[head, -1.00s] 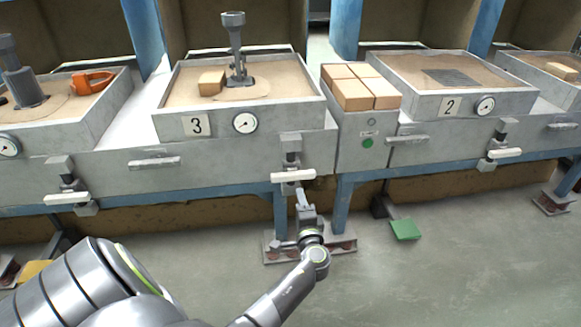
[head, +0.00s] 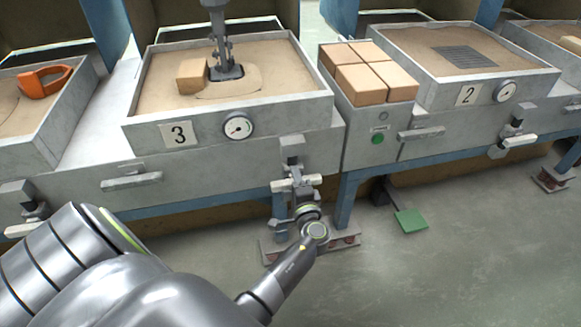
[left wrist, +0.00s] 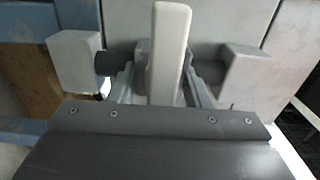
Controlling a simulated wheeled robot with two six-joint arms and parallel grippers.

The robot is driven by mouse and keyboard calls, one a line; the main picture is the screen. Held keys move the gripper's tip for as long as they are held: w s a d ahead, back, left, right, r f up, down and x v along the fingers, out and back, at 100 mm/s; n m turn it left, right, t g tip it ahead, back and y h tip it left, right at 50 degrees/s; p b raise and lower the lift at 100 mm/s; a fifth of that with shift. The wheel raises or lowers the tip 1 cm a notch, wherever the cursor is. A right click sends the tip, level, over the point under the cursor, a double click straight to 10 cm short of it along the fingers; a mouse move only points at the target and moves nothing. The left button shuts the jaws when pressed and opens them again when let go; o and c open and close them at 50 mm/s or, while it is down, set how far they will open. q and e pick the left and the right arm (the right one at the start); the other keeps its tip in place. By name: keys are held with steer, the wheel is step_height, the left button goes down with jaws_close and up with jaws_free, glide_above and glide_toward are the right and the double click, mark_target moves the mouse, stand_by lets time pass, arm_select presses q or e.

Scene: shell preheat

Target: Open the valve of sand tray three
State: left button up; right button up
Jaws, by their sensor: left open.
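Sand tray three (head: 328,105) stands left of centre in the head view, with a "3" plate (head: 179,134) and a round gauge (head: 238,127) on its front. Its valve hangs below the front right corner, with a pale bar handle (head: 312,180) lying crosswise. My left gripper (head: 297,187) is at this handle, partly hidden by my own wrist. In the left wrist view the pale handle (left wrist: 168,50) stands between the two open fingers (left wrist: 163,88). I cannot tell whether they touch it. My right gripper is not in view.
A block and a metal stand are on tray three's sand. A box of tan blocks (head: 362,84) with a green button (head: 377,139) stands to the right, beside tray two (head: 545,75). A green pedal (head: 411,220) is on the floor. Blue frame legs (head: 343,205) are close to my gripper.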

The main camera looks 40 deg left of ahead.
arm_select(q)
steer(key=shift+w+a, duration=0.15)
steer(key=shift+a, duration=0.05)
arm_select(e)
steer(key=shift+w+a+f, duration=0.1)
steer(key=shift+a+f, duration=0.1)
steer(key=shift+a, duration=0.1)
arm_select(q)
steer(key=shift+c, duration=0.3)
jaws_close()
